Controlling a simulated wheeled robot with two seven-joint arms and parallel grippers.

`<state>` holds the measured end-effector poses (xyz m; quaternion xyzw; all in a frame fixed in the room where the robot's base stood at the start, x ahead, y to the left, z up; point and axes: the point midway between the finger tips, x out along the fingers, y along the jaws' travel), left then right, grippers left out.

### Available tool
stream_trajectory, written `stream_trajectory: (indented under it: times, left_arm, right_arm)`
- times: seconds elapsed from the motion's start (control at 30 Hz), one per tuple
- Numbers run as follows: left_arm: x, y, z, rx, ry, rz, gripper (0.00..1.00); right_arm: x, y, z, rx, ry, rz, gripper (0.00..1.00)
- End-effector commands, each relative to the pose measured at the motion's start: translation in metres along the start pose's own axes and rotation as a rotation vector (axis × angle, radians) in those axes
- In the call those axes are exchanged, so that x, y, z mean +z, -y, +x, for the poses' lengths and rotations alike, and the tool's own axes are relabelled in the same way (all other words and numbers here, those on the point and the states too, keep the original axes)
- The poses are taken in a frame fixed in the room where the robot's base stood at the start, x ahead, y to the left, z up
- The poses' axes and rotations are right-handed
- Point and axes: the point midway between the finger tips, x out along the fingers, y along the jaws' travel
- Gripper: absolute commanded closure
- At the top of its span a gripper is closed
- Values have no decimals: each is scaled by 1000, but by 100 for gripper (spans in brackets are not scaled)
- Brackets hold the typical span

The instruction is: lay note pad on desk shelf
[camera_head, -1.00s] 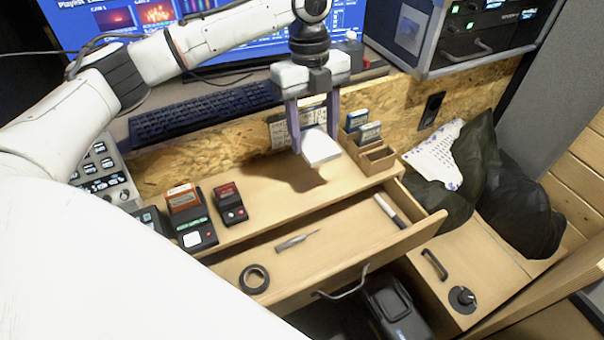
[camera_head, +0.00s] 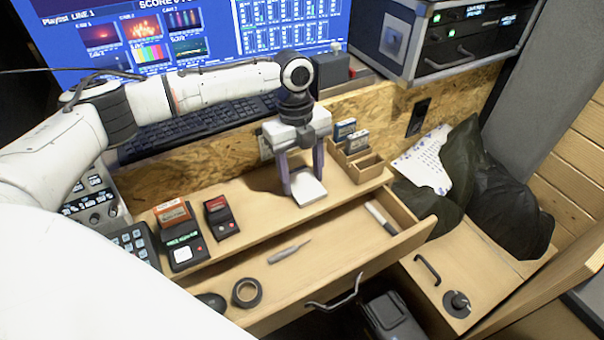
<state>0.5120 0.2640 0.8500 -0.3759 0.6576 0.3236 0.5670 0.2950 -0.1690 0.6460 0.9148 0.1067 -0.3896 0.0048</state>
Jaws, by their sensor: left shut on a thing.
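My left gripper (camera_head: 304,181) points down over the narrow desk shelf (camera_head: 258,202). It is shut on the white note pad (camera_head: 308,190), with one finger at each side of it. The pad lies flat, at or very close to the shelf surface; I cannot tell whether it touches. It is left of the small wooden card holder and near the shelf's front edge. My right gripper is not in view.
The wooden holder (camera_head: 369,167) stands right of the pad. Card readers (camera_head: 184,245) stand at the shelf's left. The open drawer (camera_head: 330,238) below holds a screwdriver (camera_head: 290,250), black tape (camera_head: 247,292) and a marker (camera_head: 381,217). Dark bags (camera_head: 510,215) lie at right.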

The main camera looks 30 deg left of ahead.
Motion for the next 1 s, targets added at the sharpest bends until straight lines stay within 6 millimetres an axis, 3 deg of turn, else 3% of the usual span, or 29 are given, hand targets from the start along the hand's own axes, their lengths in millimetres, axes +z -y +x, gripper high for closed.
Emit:
stream_trajectory:
  times: [0.03, 0.07, 0.17, 0.57, 1.0]
  left_arm:
    - [0, 0, 2, 1, -1, 0, 70]
    - [0, 0, 2, 1, -1, 0, 44]
    - [0, 0, 2, 0, 0, 0, 29]
    - [0, 0, -6, -2, 0, 0, 29]
    - [0, 1, -94, -3, 0, 0, 29]
  right_arm:
    - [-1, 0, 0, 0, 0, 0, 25]
    - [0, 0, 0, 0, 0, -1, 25]
    - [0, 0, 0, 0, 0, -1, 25]
    - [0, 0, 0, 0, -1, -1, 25]
    - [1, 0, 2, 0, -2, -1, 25]
